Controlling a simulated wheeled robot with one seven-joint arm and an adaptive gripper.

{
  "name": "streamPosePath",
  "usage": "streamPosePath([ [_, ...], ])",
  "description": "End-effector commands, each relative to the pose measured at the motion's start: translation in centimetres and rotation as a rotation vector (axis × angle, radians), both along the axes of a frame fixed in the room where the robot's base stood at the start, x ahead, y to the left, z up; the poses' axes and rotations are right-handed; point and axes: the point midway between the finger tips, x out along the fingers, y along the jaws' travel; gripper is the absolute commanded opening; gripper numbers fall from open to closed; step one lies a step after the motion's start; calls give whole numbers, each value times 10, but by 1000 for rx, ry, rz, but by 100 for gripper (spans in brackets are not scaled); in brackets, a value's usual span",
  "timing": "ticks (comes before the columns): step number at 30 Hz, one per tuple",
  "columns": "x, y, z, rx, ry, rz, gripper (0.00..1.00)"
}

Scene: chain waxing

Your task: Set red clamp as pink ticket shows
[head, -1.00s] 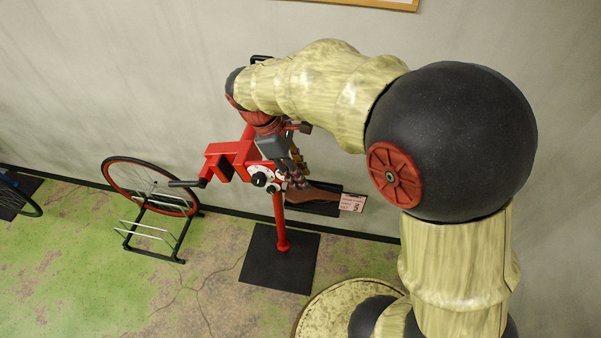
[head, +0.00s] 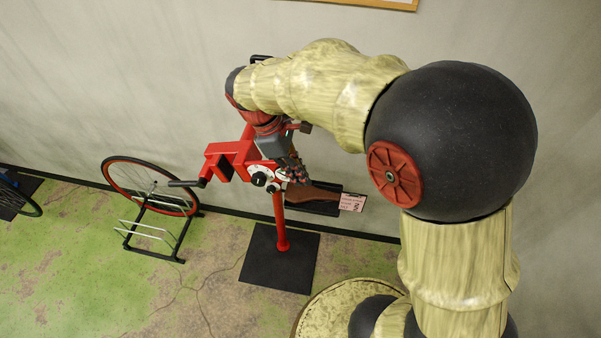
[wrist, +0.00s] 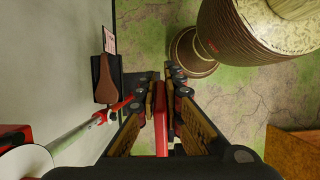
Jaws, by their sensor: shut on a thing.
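The red clamp (head: 229,160) sits on top of a red stand post (head: 280,220), with white-and-black dials (head: 260,178) on its near side. My gripper (head: 294,172) is at the right end of the clamp, beside the dials, and hides part of it. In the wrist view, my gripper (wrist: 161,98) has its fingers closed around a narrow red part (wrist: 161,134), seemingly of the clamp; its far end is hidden. The pink ticket (head: 351,203) is by the wall, right of the stand; it also shows in the wrist view (wrist: 109,40). Its writing is too small to read.
A brown saddle (head: 314,196) lies on a dark board beside the ticket. A wheel with a red rim (head: 110,176) stands in a black rack at left. The stand has a black base plate (head: 262,272). The green floor in front is clear.

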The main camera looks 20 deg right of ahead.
Motion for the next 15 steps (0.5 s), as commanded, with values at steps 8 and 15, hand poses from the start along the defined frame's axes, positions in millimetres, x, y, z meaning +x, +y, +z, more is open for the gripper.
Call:
streamPosePath([
  [8,0,0,0,0,0,0,0],
  [15,2,2,12,-38,30,1,0],
])
